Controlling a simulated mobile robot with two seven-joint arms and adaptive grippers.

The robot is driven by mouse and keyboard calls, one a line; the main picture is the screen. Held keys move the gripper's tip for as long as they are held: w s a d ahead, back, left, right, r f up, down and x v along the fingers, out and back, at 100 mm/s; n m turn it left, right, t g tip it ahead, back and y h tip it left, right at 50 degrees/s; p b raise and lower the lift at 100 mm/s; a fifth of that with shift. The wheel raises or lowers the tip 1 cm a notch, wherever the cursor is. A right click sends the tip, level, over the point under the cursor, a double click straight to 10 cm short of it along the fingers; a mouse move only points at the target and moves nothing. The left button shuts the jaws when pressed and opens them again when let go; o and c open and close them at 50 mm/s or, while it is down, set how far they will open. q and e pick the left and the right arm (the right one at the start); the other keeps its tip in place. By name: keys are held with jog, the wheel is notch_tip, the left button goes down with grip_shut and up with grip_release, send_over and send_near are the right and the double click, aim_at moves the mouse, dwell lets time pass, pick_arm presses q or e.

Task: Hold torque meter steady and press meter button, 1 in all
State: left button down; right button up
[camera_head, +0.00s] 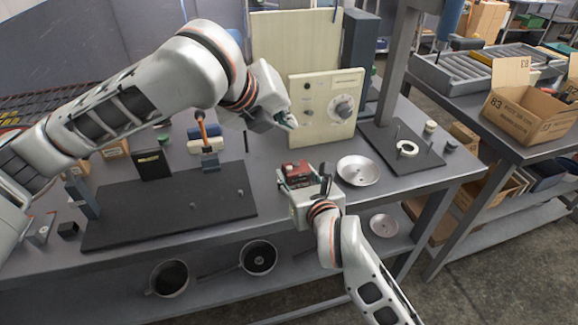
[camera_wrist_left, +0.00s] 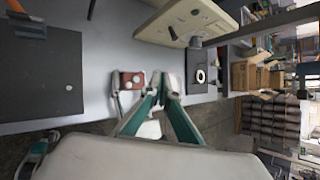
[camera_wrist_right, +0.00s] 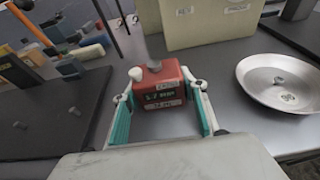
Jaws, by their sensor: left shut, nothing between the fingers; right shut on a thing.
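The torque meter (camera_head: 298,172) is a small red box near the table's front edge. In the right wrist view the red meter (camera_wrist_right: 160,90) shows green lettering, a pale round button (camera_wrist_right: 136,74) at its upper left and a grey stub on top. My right gripper (camera_head: 302,182) is closed on its two sides, and the meter looks upright. My left gripper (camera_head: 290,122) is shut and empty, above and behind the meter, in front of the cream panel. In the left wrist view its fingertips (camera_wrist_left: 166,82) meet beside the meter (camera_wrist_left: 131,80), apart from it.
A cream panel with a dial (camera_head: 325,108) stands behind. A shallow metal dish (camera_head: 358,170) lies right of the meter. A dark plate with a white ring (camera_head: 430,160) is farther right. A black mat with pegs (camera_head: 150,225) covers the left. Open cardboard boxes (camera_head: 525,115) sit on another table.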

aim_at(287, 169)
pick_arm(q)
jog(key=shift+f, duration=4.25)
jog(key=shift+f, duration=0.1)
jog(key=shift+f, duration=0.3)
jog(key=shift+f, duration=0.45)
jog(key=shift+r, duration=0.85)
jog(key=shift+r, duration=0.1)
jog(key=shift+r, duration=2.4)
